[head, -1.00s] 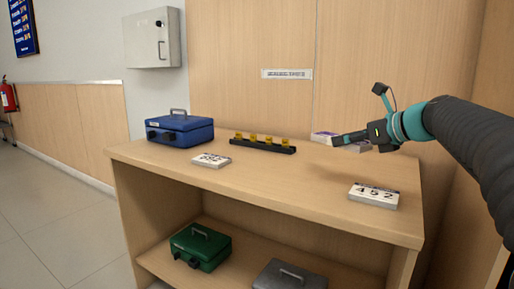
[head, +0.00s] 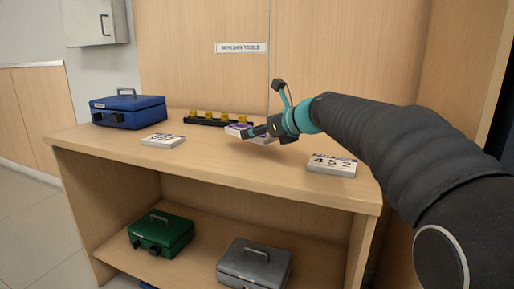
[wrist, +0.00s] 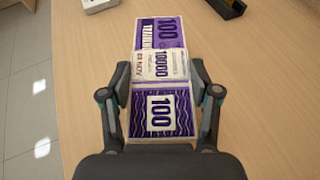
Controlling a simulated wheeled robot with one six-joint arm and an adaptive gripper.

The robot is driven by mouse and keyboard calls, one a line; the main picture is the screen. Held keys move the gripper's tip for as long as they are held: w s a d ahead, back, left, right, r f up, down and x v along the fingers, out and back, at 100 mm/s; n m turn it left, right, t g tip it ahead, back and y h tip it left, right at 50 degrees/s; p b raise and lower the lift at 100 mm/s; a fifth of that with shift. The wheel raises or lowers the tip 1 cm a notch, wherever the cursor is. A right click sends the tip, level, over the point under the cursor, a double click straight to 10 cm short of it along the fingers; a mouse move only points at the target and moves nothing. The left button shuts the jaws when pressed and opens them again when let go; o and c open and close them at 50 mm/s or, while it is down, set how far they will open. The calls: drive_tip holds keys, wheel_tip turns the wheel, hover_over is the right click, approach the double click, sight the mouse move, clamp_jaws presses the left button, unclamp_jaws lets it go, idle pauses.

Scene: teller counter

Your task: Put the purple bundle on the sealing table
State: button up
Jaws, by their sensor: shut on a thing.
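The purple bundle (wrist: 164,105) is a banknote stack with purple and white faces, the number 100 and a white paper band across its middle. In the wrist view it lies lengthwise between the two fingers of my gripper (wrist: 161,100), which is shut on it. In the head view my gripper (head: 254,133) is over the back middle of the wooden table (head: 225,166). I cannot tell whether the bundle touches the tabletop.
A blue cash box (head: 128,111), a white number block (head: 163,140), a black tray with yellow pieces (head: 212,121) and a block marked 452 (head: 332,166) stand on the table. Green (head: 161,234) and grey (head: 255,263) boxes are on the shelf below. The front middle is clear.

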sight(257, 153)
drive_tip(key=shift+f+b, duration=0.7)
drive_tip(key=shift+f, duration=1.25)
drive_tip(key=shift+f, duration=0.1)
drive_tip(key=o, duration=1.2)
drive_tip(key=shift+f, duration=0.1)
drive_tip(key=shift+r, duration=0.3)
drive_tip(key=p+v, duration=0.1)
drive_tip(key=v, duration=1.1)
drive_tip(key=shift+f, duration=0.1)
